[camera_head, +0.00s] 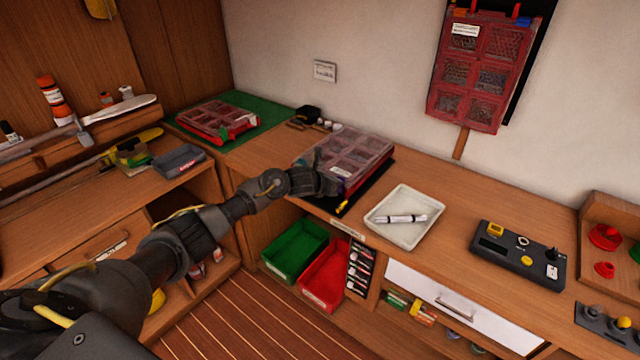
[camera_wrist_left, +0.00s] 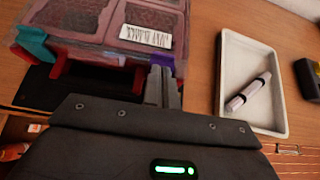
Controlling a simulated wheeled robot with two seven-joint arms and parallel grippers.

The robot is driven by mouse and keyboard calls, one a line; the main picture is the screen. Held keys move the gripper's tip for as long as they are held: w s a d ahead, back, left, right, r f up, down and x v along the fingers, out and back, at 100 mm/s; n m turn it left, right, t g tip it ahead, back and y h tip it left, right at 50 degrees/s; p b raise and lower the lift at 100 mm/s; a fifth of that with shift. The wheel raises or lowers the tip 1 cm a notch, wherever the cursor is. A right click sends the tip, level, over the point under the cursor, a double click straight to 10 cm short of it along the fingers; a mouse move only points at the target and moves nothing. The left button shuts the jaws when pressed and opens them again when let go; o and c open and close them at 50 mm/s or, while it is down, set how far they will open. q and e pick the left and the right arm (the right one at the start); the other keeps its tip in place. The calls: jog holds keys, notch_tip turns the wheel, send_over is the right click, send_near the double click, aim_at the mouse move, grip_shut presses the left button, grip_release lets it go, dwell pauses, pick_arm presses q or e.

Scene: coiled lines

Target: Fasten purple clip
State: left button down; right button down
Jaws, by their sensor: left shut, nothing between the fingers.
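A case with a clear, compartmented lid and red lower parts (camera_head: 347,152) lies on a black mat on the bench. It also fills the top of the left wrist view, with a white label (camera_wrist_left: 146,36) on its front. The purple clip (camera_wrist_left: 163,59) is at the case's front right, directly beyond my left fingertips. A teal clip (camera_wrist_left: 33,42) is at the front left. My left gripper (camera_wrist_left: 161,78) is shut and empty at the purple clip; I cannot tell whether it touches. It also shows at the case's front in the head view (camera_head: 330,180). Whether the clip is fastened is unclear.
A white tray (camera_head: 432,211) with a marker stands right of the case, then a dark control box (camera_head: 518,264). Another red case (camera_head: 217,122) lies on a green mat at the back left. A third (camera_head: 483,70) hangs on the wall. Green and red bins (camera_head: 295,250) sit below.

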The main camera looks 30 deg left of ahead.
pick_arm(q)
jog(key=shift+s+a+r, duration=0.1)
jog(key=shift+a+r, duration=0.05)
jog(key=shift+r, duration=0.3)
jog(key=shift+r+p, duration=0.45)
jog(key=shift+r, duration=0.1)
pick_arm(e)
jog(key=shift+s+r, duration=0.5)
jog(key=shift+s, duration=0.1)
